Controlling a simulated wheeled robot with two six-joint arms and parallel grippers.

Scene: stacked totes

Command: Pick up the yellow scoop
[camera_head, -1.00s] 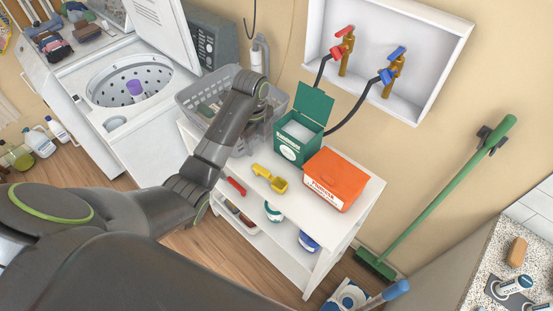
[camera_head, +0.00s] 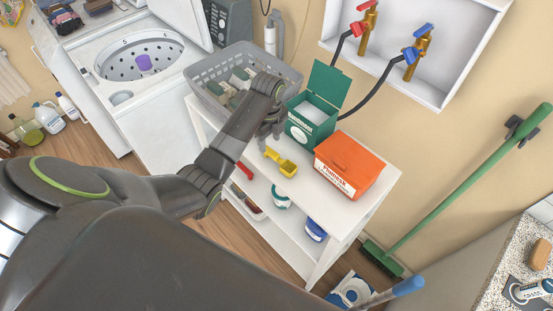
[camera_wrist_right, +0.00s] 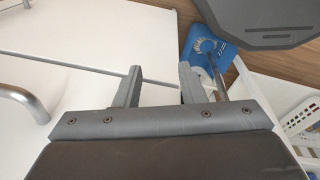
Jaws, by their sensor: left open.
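The yellow scoop (camera_head: 287,167) lies on the white cart top (camera_head: 308,189), in front of the open green detergent box (camera_head: 309,122) and left of the orange box (camera_head: 347,166). My left gripper (camera_head: 268,142) points down just behind the scoop's handle end, close to the green box. It is open and empty; its fingertips look near the handle, but I cannot tell their exact height. My right gripper (camera_wrist_right: 160,84) shows in the right wrist view with its two fingers apart and nothing between them. The scoop is not in that view.
A grey basket (camera_head: 208,94) with items stands on the cart's left side, under my left forearm. A red-handled item (camera_head: 245,170) lies at the cart's front edge. Dark hoses hang from the wall taps behind. A green broom (camera_head: 470,182) leans at the right.

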